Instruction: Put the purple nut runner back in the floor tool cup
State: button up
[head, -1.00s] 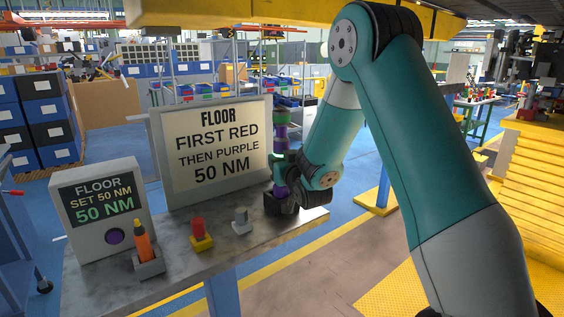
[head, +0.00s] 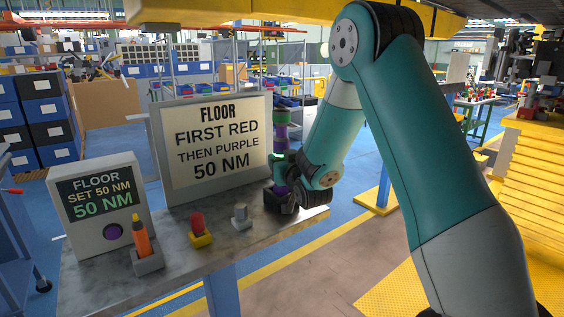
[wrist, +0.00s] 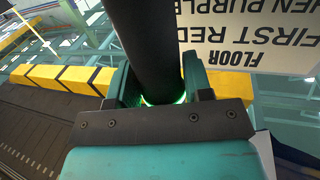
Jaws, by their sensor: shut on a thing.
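The purple nut runner (head: 281,133) stands upright at the right end of the grey bench, with purple, green and dark bands. My gripper (head: 283,166) is shut around its middle. Its lower end meets a dark block that looks like the floor tool cup (head: 291,204); I cannot tell how deep it sits. In the wrist view my gripper (wrist: 160,92) holds the dark body of the nut runner (wrist: 147,45) between both jaws, with a glowing green ring at the jaws. The cup is hidden in the wrist view.
On the bench (head: 185,262) stand an orange tool in a grey holder (head: 148,262), a red piece on a yellow base (head: 199,232) and a small grey piece (head: 240,217).

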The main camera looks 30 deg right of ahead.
jog(key=shift+f+b, duration=0.6)
jog(key=shift+b, duration=0.2)
jog(key=o, duration=1.2)
jog(key=shift+o, duration=0.8)
jog(key=shift+f, duration=0.2)
jog(key=b+v, duration=0.4)
jog(key=v, duration=0.3)
jog(key=shift+r, duration=0.1)
